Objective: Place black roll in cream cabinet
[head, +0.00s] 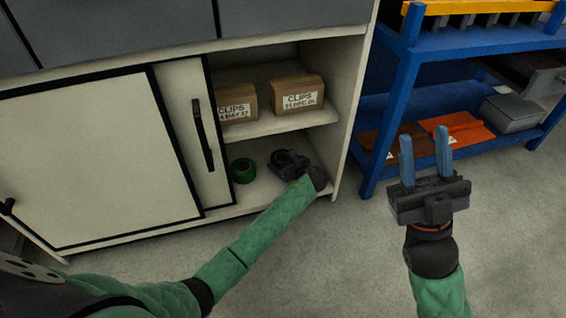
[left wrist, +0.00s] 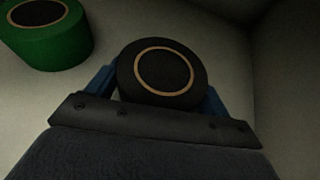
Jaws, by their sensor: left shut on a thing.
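The black roll (left wrist: 163,73) has a tan ring on its face and sits between the blue fingers of my left gripper (left wrist: 165,85) in the left wrist view. In the head view the black roll (head: 281,158) is at the tip of my left gripper (head: 285,162), inside the open lower compartment of the cream cabinet (head: 345,110). My left gripper is shut on the roll. Whether the roll touches the compartment floor I cannot tell. My right gripper (head: 425,158) is open and empty, in front of the blue rack, outside the cabinet.
A green roll (head: 243,170) stands on the compartment floor left of the black roll; it also shows in the left wrist view (left wrist: 45,35). Two cardboard CLIPS boxes (head: 298,93) sit on the shelf above. A sliding door (head: 190,135) bounds the opening at left. A blue rack (head: 395,110) stands at right.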

